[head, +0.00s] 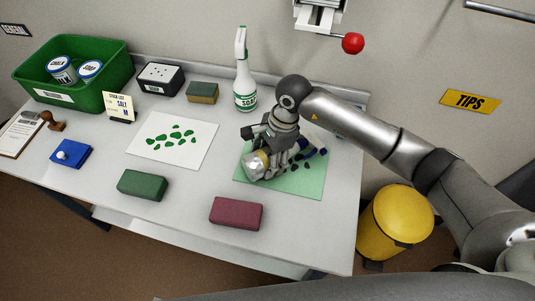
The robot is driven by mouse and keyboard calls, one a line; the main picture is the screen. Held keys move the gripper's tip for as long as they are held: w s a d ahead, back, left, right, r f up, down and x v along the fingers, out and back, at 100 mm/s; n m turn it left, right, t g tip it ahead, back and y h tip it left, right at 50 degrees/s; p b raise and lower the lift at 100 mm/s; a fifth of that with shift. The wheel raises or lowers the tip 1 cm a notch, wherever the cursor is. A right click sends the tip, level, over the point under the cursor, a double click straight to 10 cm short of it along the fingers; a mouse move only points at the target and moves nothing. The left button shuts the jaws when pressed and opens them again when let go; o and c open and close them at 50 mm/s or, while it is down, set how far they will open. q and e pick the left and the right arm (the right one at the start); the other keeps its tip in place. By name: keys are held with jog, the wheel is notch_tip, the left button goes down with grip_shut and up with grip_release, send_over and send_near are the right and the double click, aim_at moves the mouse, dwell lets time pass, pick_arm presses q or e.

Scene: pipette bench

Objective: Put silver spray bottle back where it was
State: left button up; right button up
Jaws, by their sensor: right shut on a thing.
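My right gripper (272,148) reaches down over the green sheet (305,186) at the right of the bench. It is shut on a silver thing with a yellow band (257,166), which I take for the silver spray bottle. That bottle looks tilted well over, its silver end toward the lower left. The gripper hides much of it, and I cannot tell whether it touches the sheet. A small dark blue part (322,152) shows to the right of the gripper; I cannot tell if it belongs to the bottle. My left gripper is not in view.
A white and green soap spray bottle (244,88) stands upright behind the gripper. A white sheet (182,151) with green pieces lies to the left. A maroon block (236,213) and a green block (142,185) lie in front. A green crate (110,92) holds cans.

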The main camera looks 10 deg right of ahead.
jog(key=shift+f, duration=0.15)
jog(key=o, duration=1.6)
jog(key=shift+o, duration=0.2)
